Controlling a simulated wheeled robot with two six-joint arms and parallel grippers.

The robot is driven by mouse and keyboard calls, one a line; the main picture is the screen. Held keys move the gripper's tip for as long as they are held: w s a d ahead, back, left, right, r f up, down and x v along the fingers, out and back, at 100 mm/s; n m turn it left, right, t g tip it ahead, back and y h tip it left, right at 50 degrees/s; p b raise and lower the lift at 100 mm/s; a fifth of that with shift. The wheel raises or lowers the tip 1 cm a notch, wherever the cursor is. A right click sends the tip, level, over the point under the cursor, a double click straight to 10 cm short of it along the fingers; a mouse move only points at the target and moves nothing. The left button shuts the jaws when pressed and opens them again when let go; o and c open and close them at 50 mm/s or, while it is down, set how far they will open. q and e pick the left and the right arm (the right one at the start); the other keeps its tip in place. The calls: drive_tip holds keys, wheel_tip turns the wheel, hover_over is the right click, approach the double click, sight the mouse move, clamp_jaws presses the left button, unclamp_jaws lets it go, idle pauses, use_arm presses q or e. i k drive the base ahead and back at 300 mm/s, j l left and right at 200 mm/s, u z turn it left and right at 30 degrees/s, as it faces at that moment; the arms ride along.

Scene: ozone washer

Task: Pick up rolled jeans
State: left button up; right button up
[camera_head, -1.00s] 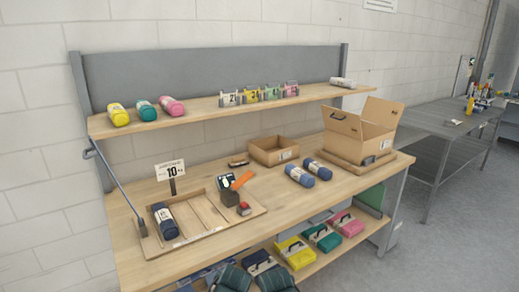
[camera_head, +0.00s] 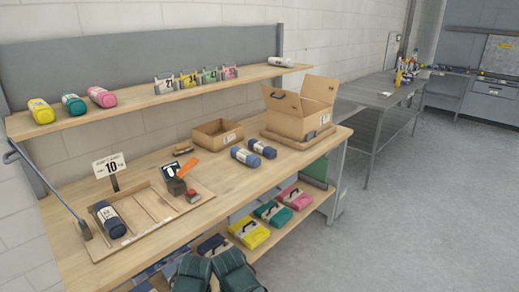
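Two dark blue rolls with pale labels, which look like the rolled jeans, lie side by side on the workbench top: one roll (camera_head: 245,156) and another roll (camera_head: 263,149) just behind and to its right. A third dark blue roll (camera_head: 110,220) with a white label lies in the left part of a shallow wooden tray (camera_head: 185,214) at the bench's left end. All three rest with nothing holding them.
An open cardboard box (camera_head: 300,112) stands at the bench's right end, with a low open box (camera_head: 217,134) further left. A "10" sign (camera_head: 109,167) stands behind the tray. Floor (camera_head: 430,200) to the right is clear.

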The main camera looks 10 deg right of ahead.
sight(268, 151)
drive_tip(key=i+l+z, duration=0.3)
drive_tip(key=i+l, duration=0.4)
drive_tip(key=l, duration=0.35)
drive_tip(key=i+l+z, duration=0.3)
drive_tip(key=i+l, duration=0.5)
